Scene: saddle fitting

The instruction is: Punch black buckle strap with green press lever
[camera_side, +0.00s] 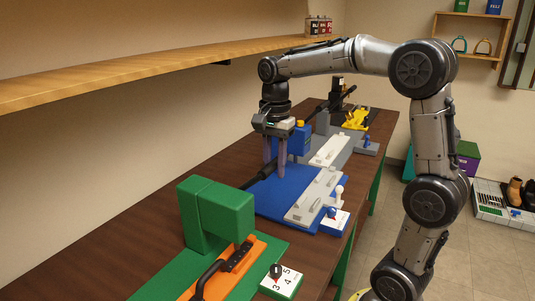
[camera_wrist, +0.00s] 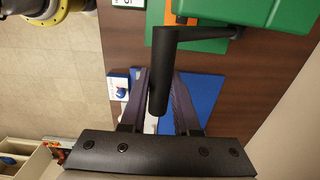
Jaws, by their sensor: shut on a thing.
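The green press (camera_side: 215,210) stands in the foreground of the side view, and part of it shows at the top of the wrist view (camera_wrist: 285,12). Its black lever (camera_side: 258,179) reaches back from behind the green block. The black strap (camera_side: 212,272) lies on the press's orange plate (camera_side: 250,268). My gripper (camera_side: 275,160) points down above the blue base, its purple fingers at the lever's far end. In the wrist view the lever's thick black grip (camera_wrist: 160,75) lies between my two fingers (camera_wrist: 162,100), which are shut on it.
A numbered dial box (camera_side: 281,281) sits beside the orange plate. Behind the green press stand a blue press (camera_side: 300,138) on a blue base (camera_side: 270,195) with a grey-white plate (camera_side: 315,195), and a yellow tool (camera_side: 355,119). A wooden shelf (camera_side: 150,75) runs along the left wall.

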